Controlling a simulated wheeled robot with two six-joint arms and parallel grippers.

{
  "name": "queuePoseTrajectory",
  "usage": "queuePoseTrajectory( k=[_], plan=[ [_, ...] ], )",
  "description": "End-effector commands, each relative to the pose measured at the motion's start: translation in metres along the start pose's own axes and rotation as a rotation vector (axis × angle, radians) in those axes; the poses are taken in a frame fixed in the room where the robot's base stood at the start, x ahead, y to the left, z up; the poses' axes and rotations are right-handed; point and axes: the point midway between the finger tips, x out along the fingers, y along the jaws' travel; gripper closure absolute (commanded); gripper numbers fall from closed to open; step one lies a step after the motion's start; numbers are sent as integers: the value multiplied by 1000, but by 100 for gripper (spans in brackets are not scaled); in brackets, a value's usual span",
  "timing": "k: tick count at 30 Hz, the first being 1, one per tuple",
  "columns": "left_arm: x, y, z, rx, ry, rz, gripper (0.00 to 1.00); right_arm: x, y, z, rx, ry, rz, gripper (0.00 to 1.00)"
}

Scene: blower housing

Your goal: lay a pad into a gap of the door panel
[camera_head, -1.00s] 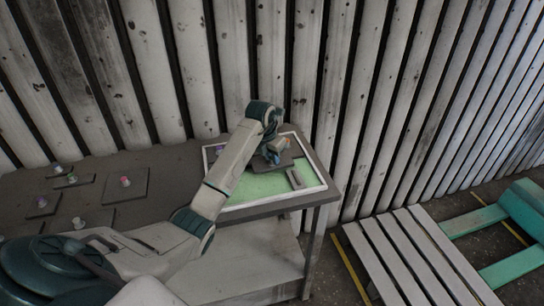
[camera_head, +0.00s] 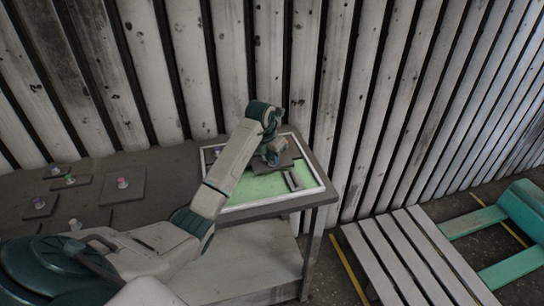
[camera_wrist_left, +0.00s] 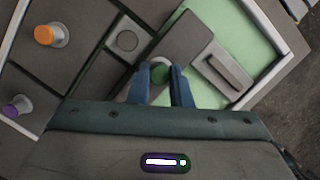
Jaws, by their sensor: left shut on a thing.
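The door panel is a shallow tray with a white rim (camera_head: 311,159) and a green floor (camera_head: 255,189). It also shows in the left wrist view (camera_wrist_left: 271,30). My left gripper (camera_head: 271,158) is over its far half. In the left wrist view the blue fingers (camera_wrist_left: 162,82) are shut on a white knob with a green top (camera_wrist_left: 160,73). That knob belongs to a dark grey pad (camera_wrist_left: 186,48), which lies slanted at or just above the panel. I cannot tell whether it touches the floor. The fingers hide its near end. My right gripper is out of view.
In the panel, other dark pads carry an orange knob (camera_wrist_left: 46,34), a purple knob (camera_wrist_left: 14,105) and a round disc (camera_wrist_left: 127,40). A grey bar handle (camera_wrist_left: 228,73) lies beside the held pad. Several knobbed pads, one with a pink knob (camera_head: 122,183), lie on the table. A slatted wall stands close behind.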

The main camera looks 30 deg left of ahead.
Motion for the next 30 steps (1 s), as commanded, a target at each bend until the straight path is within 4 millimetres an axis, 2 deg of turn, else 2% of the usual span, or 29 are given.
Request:
queuePoseTrajectory(
  k=[30],
  plan=[
    [9, 0, -2, 0, 0, 0, 100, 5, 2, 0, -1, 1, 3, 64]
  ],
)
